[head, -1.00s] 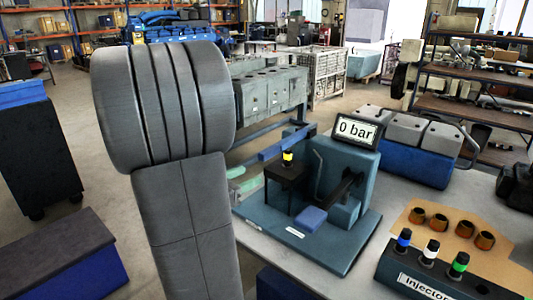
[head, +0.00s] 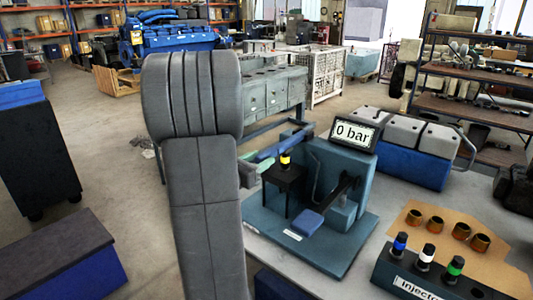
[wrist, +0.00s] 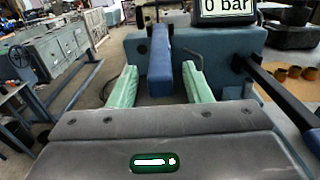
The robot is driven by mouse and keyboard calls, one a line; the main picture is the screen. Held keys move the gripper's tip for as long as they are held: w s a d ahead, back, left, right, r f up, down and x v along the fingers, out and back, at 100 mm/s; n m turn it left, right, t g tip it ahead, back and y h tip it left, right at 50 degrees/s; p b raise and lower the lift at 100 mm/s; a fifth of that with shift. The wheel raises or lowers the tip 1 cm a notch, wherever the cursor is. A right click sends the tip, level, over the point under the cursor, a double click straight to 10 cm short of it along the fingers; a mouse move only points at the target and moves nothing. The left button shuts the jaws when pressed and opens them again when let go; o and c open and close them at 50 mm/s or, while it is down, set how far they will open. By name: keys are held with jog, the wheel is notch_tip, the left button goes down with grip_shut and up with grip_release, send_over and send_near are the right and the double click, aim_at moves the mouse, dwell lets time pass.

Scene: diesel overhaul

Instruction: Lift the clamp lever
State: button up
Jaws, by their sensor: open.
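The clamp lever appears to be the blue bar (head: 287,147) on the left side of the blue-grey test stand (head: 342,165). It sticks out from the stand towards my gripper. In the wrist view the blue bar (wrist: 160,62) lies between my two green finger pads. My gripper (wrist: 160,74) is open, one pad on each side of the bar with visible gaps.
A yellow-banded injector (head: 286,160) stands in a black holder beside the bar. A black handle (head: 342,190) with a blue end pad (head: 308,222) is on the stand's front. The display (head: 355,133) reads 0 bar. An injector rack (head: 430,270) stands at the right.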

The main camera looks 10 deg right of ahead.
aim_at(267, 152)
jog(key=shift+p+x, duration=0.3)
jog(key=shift+x, duration=1.45)
grip_shut()
